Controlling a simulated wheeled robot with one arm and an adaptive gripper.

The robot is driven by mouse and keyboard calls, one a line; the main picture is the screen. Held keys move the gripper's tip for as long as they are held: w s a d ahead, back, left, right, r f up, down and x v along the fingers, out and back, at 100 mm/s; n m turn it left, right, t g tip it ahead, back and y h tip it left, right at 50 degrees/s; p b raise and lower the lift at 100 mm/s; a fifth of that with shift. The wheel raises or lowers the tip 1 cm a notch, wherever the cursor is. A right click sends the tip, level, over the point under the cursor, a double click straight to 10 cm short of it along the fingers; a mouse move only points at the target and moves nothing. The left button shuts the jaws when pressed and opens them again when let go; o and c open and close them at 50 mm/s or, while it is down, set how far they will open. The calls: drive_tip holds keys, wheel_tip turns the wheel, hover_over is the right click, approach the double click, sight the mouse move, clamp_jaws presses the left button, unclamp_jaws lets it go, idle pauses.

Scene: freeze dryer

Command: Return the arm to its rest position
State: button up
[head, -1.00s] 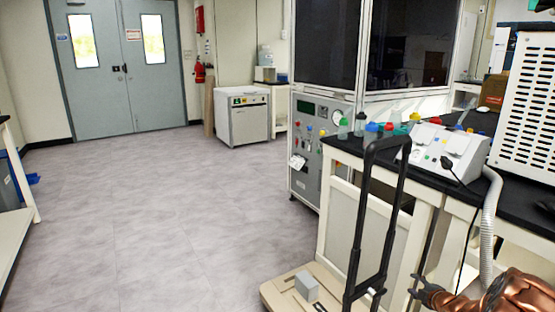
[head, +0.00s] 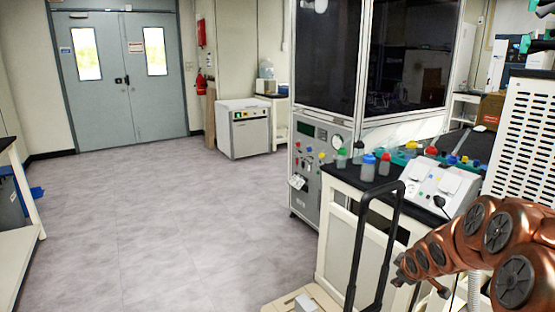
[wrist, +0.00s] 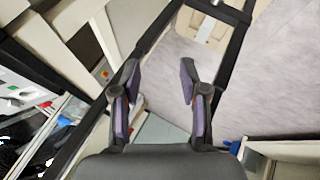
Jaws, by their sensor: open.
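My gripper (wrist: 161,82) shows in the wrist view with its two dark, purple-padded fingers apart and nothing between them. My copper-coloured arm (head: 470,240) reaches in from the right in the head view, in front of the bench's near end. In the head view I cannot make out the gripper's fingers clearly. In the wrist view, the black trolley handle (wrist: 232,62) passes beyond the fingers, with floor around it.
A trolley with a black upright handle (head: 357,250) stands at the near bench end. The bench holds coloured-cap bottles (head: 368,168) and a white instrument (head: 437,187). The freeze dryer cabinet (head: 308,170) stands behind. Open grey floor (head: 150,220) lies left, towards double doors (head: 125,75).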

drive_tip(key=s+a+r+m+g+p, duration=0.3)
drive_tip(key=s+a+r+p, duration=0.2)
drive_tip(key=s, duration=0.9)
drive_tip(key=s+a+r+m+g+y+p, duration=0.1)
drive_tip(key=s+a+r+m+g+p, duration=0.2)
drive_tip(key=s+r, duration=0.8)
drive_tip(key=s+a+r+m+g+p, duration=0.2)
drive_tip(key=s+a+r+p, duration=0.5)
drive_tip(key=s, duration=1.2)
drive_tip(key=a+r+g, duration=0.1)
drive_tip(key=a+r, duration=0.1)
drive_tip(key=shift+s+a+m+p, duration=0.15)
drive_tip(key=shift+a+m+p, duration=0.15)
drive_tip(key=shift+a+m, duration=0.1)
